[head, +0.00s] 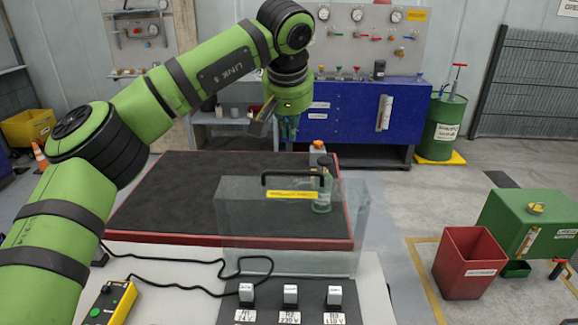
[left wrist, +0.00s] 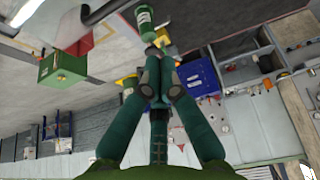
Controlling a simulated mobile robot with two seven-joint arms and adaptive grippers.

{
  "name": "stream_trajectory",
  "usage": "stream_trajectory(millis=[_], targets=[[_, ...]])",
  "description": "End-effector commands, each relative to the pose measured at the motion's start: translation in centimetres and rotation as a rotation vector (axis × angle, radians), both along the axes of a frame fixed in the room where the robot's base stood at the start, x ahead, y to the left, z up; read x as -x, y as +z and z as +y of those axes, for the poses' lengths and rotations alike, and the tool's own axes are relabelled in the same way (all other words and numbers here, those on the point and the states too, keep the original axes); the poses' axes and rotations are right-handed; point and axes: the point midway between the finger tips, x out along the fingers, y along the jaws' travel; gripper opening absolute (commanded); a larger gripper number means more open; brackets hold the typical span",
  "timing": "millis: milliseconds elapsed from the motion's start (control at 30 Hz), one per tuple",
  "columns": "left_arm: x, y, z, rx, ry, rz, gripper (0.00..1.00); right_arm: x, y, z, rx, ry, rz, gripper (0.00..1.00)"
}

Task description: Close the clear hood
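The clear hood (head: 245,215) is a see-through box at the front right of the black-topped table (head: 185,195). A black handle (head: 296,173) is on its upper edge, above a yellow label. I cannot tell exactly how far the hood is tilted or open. A green bottle (head: 322,192) shows through or beside its upper right part. My left gripper (head: 288,132) hangs beyond and above the hood, apart from the handle. In the left wrist view its teal fingers (left wrist: 160,92) meet at the tips with nothing seen between them. My right gripper is not in view.
Three labelled white blocks (head: 290,294) stand on a dark panel in front. A yellow pendant (head: 108,303) with a black cable lies at front left. A blue cabinet (head: 350,115) stands behind. A red bin (head: 468,262) and green tank (head: 530,222) stand right.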

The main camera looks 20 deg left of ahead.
Motion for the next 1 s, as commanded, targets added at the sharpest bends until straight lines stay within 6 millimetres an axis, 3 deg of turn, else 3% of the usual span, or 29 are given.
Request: stream_trajectory(millis=[100,167,400,500,667,833,1000], targets=[[0.1,-0.1,0.6,-0.022,0.007,-0.004,0.00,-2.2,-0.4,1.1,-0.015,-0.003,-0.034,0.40],[-0.1,-0.3,0.7,-0.024,0.008,-0.003,0.00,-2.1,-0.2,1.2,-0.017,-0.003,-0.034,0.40],[-1.8,-3.8,1.1,-0.022,0.006,0.003,0.00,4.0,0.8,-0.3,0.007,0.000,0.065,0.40],[-2.8,-5.8,1.4,-0.020,0.007,0.003,0.00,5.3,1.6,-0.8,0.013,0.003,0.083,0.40],[-4.2,-8.9,1.8,-0.020,0.007,0.003,0.00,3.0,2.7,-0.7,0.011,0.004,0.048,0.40],[-2.2,-8.1,1.2,-0.019,0.002,-0.004,0.00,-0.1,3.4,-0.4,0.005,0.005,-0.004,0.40],[-0.9,-7.9,0.8,-0.019,0.003,-0.003,0.00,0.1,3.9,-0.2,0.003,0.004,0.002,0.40]])
